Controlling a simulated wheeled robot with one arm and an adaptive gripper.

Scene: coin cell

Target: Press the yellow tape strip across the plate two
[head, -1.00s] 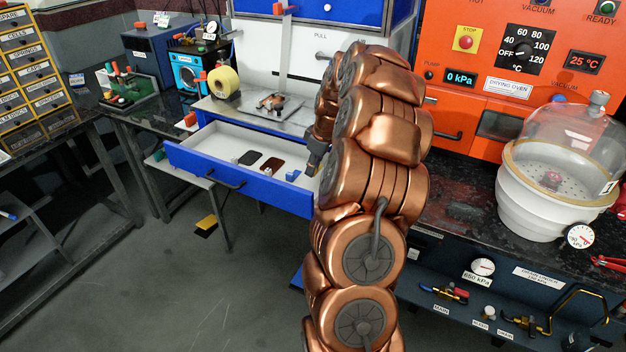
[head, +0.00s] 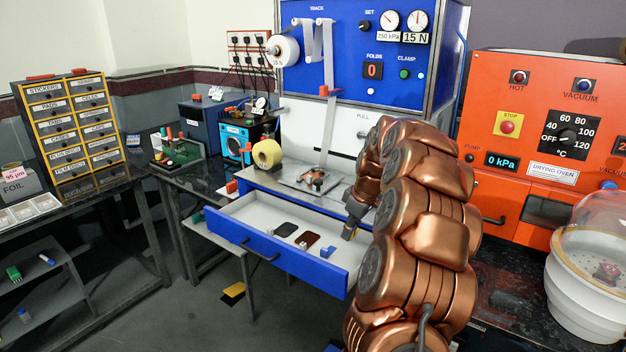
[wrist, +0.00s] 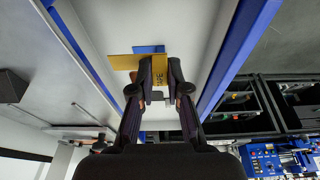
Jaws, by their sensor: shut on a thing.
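My gripper (wrist: 160,68) is shut on a small yellow piece marked TAPE (wrist: 160,76), seen between the fingertips in the wrist view. A wider tan-yellow part (wrist: 122,62) and a blue part (wrist: 148,49) show beside and behind it. In the head view my gripper (head: 349,234) points down over the open drawer's right end, and the piece it holds is not clear there. A small blue item (head: 328,252) lies close by in the drawer. A metal stage (head: 300,178) above the drawer bears small copper-coloured parts. I cannot tell which thing is plate two.
The white drawer (head: 250,213) with a blue front is pulled out and holds a black piece (head: 285,229) and a brown piece (head: 307,240). A yellow tape roll (head: 267,153) stands left of the stage. The orange oven (head: 540,180) and domed vessel (head: 590,290) are right.

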